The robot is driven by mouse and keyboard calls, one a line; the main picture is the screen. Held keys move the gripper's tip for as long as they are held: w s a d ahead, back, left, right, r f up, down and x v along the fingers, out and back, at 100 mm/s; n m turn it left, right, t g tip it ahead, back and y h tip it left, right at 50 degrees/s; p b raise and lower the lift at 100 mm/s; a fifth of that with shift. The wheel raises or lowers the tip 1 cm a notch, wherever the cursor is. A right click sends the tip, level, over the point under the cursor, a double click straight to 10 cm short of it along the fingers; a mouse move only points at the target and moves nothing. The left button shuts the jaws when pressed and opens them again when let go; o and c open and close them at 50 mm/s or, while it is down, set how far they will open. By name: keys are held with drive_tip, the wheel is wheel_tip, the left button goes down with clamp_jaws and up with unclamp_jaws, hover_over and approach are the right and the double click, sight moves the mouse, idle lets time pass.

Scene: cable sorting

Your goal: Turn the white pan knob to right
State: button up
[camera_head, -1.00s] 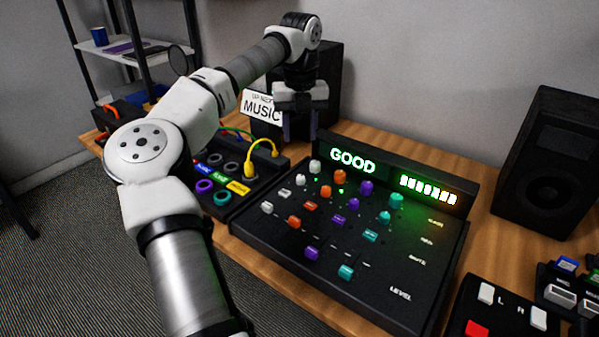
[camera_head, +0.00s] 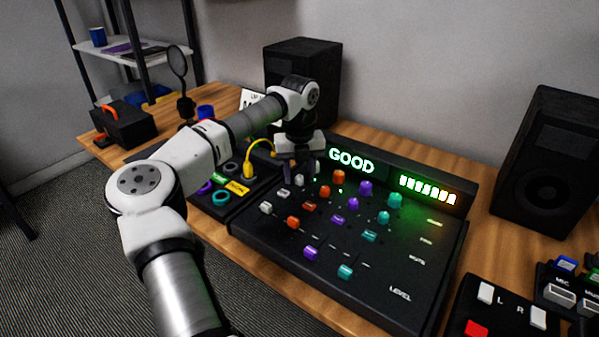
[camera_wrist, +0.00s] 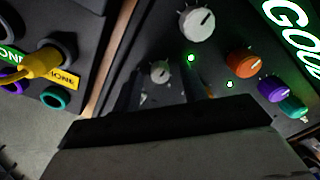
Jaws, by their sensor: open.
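The white pan knob (camera_head: 299,180) is the second white knob down in the leftmost column of the black mixer (camera_head: 270,232). In the wrist view the small white knob (camera_wrist: 160,70) shows just ahead of and between my fingers, with a dark pointer mark on its top. My gripper (camera_head: 298,170) is pointed down over the mixer's upper left part, right at this knob. In the wrist view my gripper (camera_wrist: 163,90) has its fingers apart on either side of the knob. I cannot tell whether they touch it.
A larger white knob (camera_wrist: 197,22) and an orange knob (camera_wrist: 243,62) are close by. Purple and teal knobs stand further right. A yellow cable (camera_head: 250,165) is plugged into the box on the left. The display (camera_head: 352,161) reads GOOD. Speakers stand behind and at right.

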clamp_jaws()
drive_tip(key=m+p, duration=0.2)
drive_tip(key=m, duration=0.2)
drive_tip(key=shift+r, duration=0.15)
drive_tip(key=m+p, duration=0.1)
drive_tip(key=m, duration=0.4)
drive_tip(key=shift+p, duration=0.4)
drive_tip(key=m+p, duration=0.1)
drive_tip(key=m, duration=0.4)
drive_tip(key=shift+w, duration=0.1)
drive_tip(key=shift+m+p, duration=0.45)
drive_tip(key=shift+m, duration=1.45)
